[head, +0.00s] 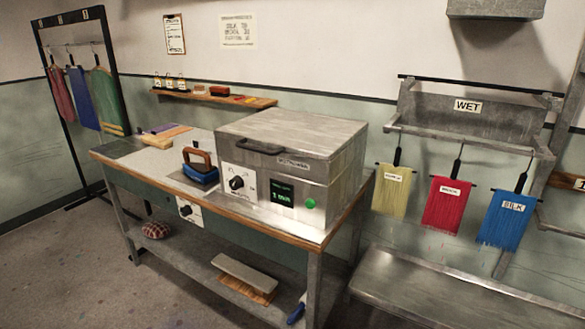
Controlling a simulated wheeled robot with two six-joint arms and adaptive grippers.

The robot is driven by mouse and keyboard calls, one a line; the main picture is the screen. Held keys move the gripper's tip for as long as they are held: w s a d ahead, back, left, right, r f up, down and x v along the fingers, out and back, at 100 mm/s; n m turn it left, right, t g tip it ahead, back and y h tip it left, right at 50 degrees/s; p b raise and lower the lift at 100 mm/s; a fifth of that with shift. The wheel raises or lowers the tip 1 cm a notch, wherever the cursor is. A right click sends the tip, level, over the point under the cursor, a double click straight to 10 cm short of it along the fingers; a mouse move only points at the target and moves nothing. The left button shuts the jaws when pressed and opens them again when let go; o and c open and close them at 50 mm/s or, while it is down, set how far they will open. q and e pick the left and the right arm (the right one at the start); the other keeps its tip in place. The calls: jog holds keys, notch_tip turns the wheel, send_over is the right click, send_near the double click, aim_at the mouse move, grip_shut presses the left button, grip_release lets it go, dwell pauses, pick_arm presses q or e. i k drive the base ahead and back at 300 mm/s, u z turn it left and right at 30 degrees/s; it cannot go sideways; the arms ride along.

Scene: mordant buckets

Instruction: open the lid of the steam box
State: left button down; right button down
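The steam box (331,196) is a grey metal box on the right end of the workbench. Its lid (310,136) is closed flat on top. A dark handle (260,147) sits at the lid's front left edge. The front panel has a black knob (237,183), a dark display with green text (284,195) and a green button (310,203). Neither of my grippers shows in the head view.
A blue iron (200,172) stands on the bench (153,160) just left of the box. A wall shelf (215,98) with small items is behind. Yellow, red and blue cloths (448,205) hang from a rack at right. A metal trough (430,285) is below them.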

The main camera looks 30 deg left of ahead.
aim_at(316, 136)
jog(key=u, duration=2.4)
jog(key=i, duration=0.4)
jog(key=z, duration=1.85)
